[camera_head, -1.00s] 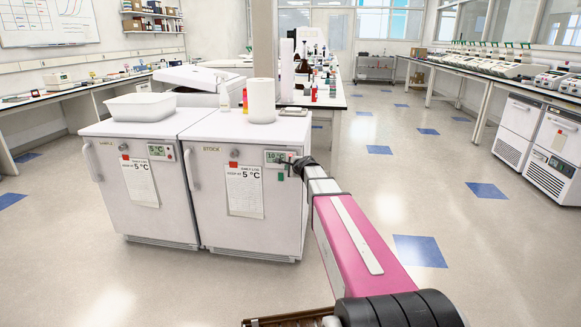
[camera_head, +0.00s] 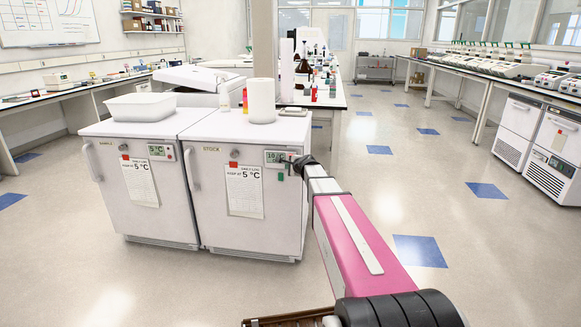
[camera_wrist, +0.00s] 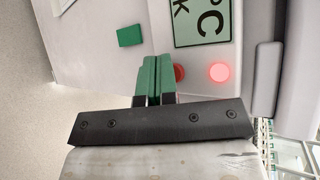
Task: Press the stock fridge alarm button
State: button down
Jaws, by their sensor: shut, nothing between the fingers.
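The stock fridge (camera_head: 225,225) is the right one of two white fridges in the head view, with a STOCK label (camera_head: 211,149). Its display panel (camera_head: 272,156) is at the upper right of its door and reads about 10. My gripper (camera_head: 285,163) is in front of this panel and hides part of it. In the wrist view my green fingertips (camera_wrist: 151,75) are shut together with nothing between them. A red button (camera_wrist: 180,72) shows just right of them, partly hidden by a finger. A glowing red lamp (camera_wrist: 220,72) is farther right. I cannot tell whether the fingers touch the button.
The sample fridge (camera_head: 140,215) stands at the left, with a white tub (camera_head: 141,108) on top. A paper roll (camera_head: 261,100) stands on the stock fridge. A green square (camera_wrist: 130,36) is on the door near my fingers. The floor to the right is open.

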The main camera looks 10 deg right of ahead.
jog(key=shift+w+d, duration=0.1)
jog(key=shift+w, duration=0.1)
dwell(0.5)
jog(key=shift+s, duration=0.1)
jog(key=shift+s+a, duration=0.25)
jog(key=shift+s, duration=0.4)
jog(key=s, duration=0.1)
jog(key=s+a, duration=0.1)
jog(key=s, duration=0.2)
jog(key=shift+s+a, duration=0.3)
jog(key=shift+s, duration=0.1)
dwell(0.5)
